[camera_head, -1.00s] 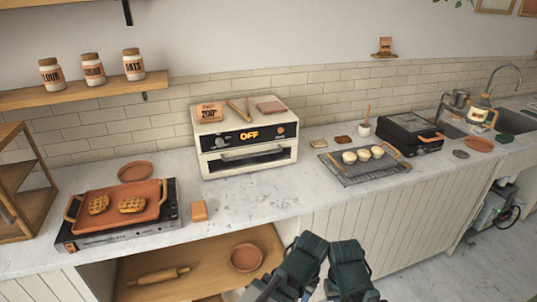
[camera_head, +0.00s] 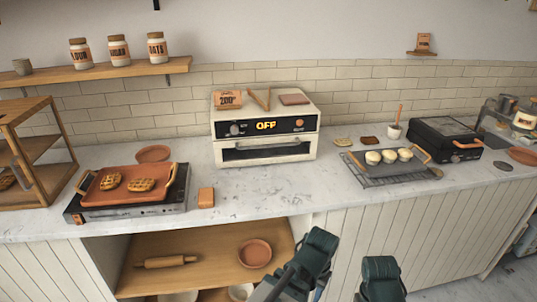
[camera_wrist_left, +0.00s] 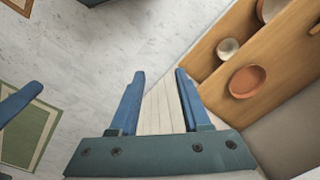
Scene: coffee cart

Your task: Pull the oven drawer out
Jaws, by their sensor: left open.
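The oven (camera_head: 265,130) is a cream box on the counter against the tiled wall, its display reading OFF. Its front drawer (camera_head: 265,150) looks shut, with a pale bar handle across a dark window. My left gripper (camera_wrist_left: 160,75) is open and empty in the left wrist view, pointing at the pale cabinet front, below and away from the oven. In the head view my green arm parts show at the bottom centre, with nothing touching the oven. A blue bar at the left edge of the wrist view may be part of my right gripper; its jaws cannot be made out.
A griddle with waffles (camera_head: 128,185) stands left of the oven, with an orange block (camera_head: 206,197) between. A rack with a bun tray (camera_head: 375,172) and a black grill (camera_head: 445,140) stand to the right. Counter before the oven is clear. A shelf below holds a bowl (camera_head: 255,253).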

